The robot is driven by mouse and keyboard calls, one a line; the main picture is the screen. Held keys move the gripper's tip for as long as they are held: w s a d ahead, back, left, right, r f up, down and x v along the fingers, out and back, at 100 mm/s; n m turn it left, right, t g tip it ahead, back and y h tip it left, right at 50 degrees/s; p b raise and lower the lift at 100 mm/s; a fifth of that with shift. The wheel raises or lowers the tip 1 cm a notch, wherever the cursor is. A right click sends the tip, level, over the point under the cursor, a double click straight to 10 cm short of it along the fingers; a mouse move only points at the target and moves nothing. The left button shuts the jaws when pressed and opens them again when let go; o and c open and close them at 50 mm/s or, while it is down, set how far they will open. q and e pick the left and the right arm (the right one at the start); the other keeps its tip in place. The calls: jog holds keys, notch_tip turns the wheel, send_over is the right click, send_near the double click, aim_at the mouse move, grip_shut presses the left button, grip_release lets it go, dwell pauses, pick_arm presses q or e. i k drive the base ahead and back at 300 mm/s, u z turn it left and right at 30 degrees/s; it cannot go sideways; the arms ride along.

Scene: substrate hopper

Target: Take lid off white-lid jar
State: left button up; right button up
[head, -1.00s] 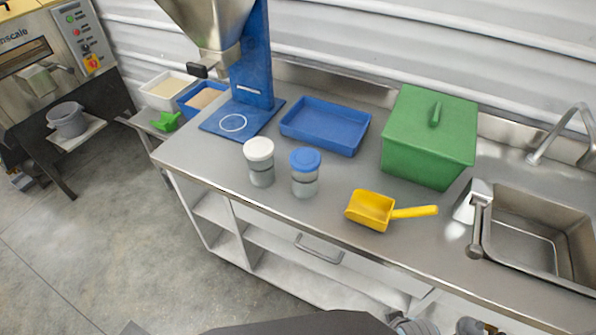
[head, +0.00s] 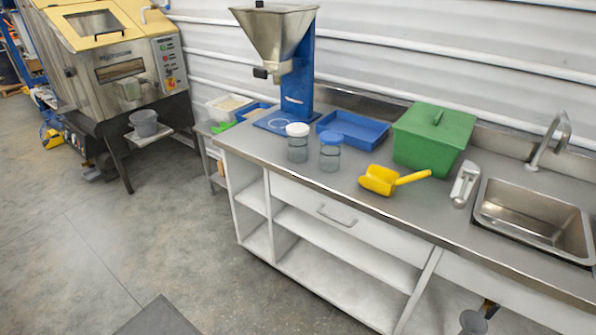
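The white-lid jar (head: 298,149) stands upright on the steel counter. It is a clear jar, and its white lid (head: 297,130) sits on top. Close to its right stands a similar clear jar with a blue lid (head: 331,137). The two jars are apart by a small gap. I see neither of my grippers clearly in the head view.
Behind the jars are a hopper (head: 275,32) on a blue stand and a blue tray (head: 352,129). To the right are a yellow scoop (head: 379,180), a green lidded box (head: 434,138) and a sink (head: 535,216). Open shelves lie under the counter (head: 262,146).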

aim_at(297, 147)
jog(key=z, duration=1)
jog(key=i, duration=1.4)
jog(key=u, duration=0.35)
